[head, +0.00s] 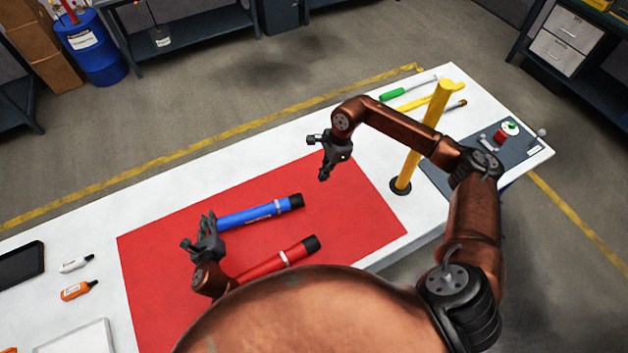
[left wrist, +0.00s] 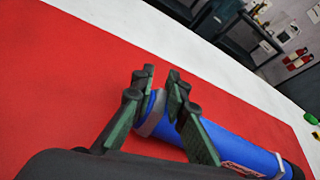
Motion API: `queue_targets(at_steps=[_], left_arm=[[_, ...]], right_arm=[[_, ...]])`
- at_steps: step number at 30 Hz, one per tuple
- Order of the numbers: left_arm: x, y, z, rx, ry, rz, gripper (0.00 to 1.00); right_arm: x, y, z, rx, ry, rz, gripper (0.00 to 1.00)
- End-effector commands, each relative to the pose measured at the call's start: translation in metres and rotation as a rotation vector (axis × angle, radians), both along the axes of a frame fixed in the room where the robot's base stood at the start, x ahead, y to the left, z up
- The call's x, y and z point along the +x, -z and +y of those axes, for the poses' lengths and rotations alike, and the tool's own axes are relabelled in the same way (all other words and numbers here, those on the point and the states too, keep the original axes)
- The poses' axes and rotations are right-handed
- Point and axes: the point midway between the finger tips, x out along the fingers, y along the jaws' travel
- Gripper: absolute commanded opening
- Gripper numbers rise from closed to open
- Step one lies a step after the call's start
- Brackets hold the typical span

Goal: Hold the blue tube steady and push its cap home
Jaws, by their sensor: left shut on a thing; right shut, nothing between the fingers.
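The blue tube (head: 252,214) lies on the red mat (head: 352,222) with its black cap (head: 296,201) at the right end. I cannot tell how far the cap is seated. My left gripper (head: 211,224) is shut on the tube's left end, around a grey band; the left wrist view shows the fingers (left wrist: 158,95) on either side of the blue tube (left wrist: 235,148). My right gripper (head: 323,172) is shut and empty, above the mat's far edge, up and to the right of the cap and apart from it.
A red tube (head: 270,261) with a black cap lies nearer on the mat. A yellow post (head: 425,135) stands on the table right of the mat, beside my right arm.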

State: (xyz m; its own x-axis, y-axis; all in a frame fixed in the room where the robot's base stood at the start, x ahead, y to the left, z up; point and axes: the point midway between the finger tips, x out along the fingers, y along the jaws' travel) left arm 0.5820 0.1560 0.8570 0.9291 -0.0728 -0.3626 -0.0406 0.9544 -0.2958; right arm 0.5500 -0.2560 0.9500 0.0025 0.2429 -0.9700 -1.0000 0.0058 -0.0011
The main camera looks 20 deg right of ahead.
Motion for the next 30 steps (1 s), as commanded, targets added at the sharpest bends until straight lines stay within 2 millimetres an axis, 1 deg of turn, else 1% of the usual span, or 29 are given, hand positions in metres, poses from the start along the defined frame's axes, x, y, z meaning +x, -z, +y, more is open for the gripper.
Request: queue_targets(at_steps=[1,12,13,21,22,30], left_arm=[[-0.0029,0.0087,0.0033,0.003,-0.006,0.016,0.00],[-0.0026,0.0086,0.0052,0.005,-0.010,0.016,0.00],[-0.0026,0.0086,0.0054,0.005,-0.010,0.016,0.14],[-0.0021,0.0077,0.0032,0.004,-0.006,0.015,0.33],[-0.0021,0.0075,0.0028,0.004,-0.005,0.013,0.34],[-0.0014,0.0054,0.0012,0.004,-0.002,0.009,0.34]], right_arm=[[-0.0001,-0.0010,-0.0002,0.000,0.000,0.000,0.00],[0.0001,-0.0018,-0.0003,0.000,0.000,0.000,0.00],[0.0001,-0.0018,-0.0003,0.000,0.000,0.000,0.00],[-0.0002,-0.0017,-0.0011,0.000,0.002,0.000,0.00],[-0.0002,-0.0017,-0.0013,0.000,0.002,0.000,0.00],[-0.0002,-0.0018,-0.0013,0.000,0.002,0.000,0.00]])
